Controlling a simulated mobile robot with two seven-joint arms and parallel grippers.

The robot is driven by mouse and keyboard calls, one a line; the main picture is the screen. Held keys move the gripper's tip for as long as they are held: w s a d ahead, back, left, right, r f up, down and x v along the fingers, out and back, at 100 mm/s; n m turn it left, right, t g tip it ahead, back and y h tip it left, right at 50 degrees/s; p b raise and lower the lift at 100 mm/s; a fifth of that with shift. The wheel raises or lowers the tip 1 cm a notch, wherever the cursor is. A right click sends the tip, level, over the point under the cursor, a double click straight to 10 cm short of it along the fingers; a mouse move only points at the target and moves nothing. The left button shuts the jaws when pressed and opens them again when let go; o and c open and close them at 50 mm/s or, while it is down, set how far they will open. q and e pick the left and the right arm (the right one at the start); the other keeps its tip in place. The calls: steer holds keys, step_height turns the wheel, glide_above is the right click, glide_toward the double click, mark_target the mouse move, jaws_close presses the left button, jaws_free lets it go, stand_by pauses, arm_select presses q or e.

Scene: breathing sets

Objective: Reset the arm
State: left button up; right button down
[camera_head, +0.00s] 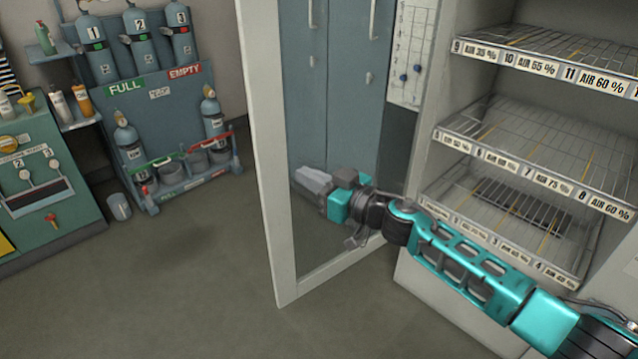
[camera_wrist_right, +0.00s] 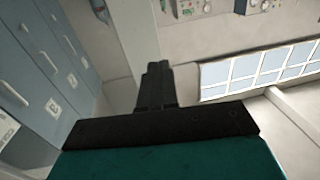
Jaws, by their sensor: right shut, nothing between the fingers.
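My right arm, teal and black, comes in from the lower right of the head view. Its gripper (camera_head: 312,181) is shut and empty, pointing left in front of the open cabinet door's glass. In the right wrist view the dark fingers (camera_wrist_right: 155,85) are together with nothing between them. I cannot tell whether the gripper touches the door. My left gripper is in neither view.
An open door (camera_head: 268,160) with a pale frame stands beside my right gripper. The cabinet's wire shelves (camera_head: 540,135) with numbered labels are at the right. A blue cylinder rack (camera_head: 165,115) stands at the back left. The floor (camera_head: 190,270) at the lower left is clear.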

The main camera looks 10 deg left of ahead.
steer(key=s+d+f+m+h, duration=0.4)
steer(key=s+d+f+h, duration=0.2)
steer(key=s+d+f, duration=0.6)
steer(key=s+d+f+m+t+h, duration=0.1)
steer(key=s+d+f+m+h, duration=0.3)
steer(key=s+d+f+h, duration=0.3)
steer(key=s+d+f, duration=0.4)
steer(key=s+d, duration=0.2)
steer(key=s, duration=0.3)
steer(key=shift+s+f+m, duration=0.25)
steer(key=shift+f+m, duration=0.1)
steer(key=shift+m, duration=0.05)
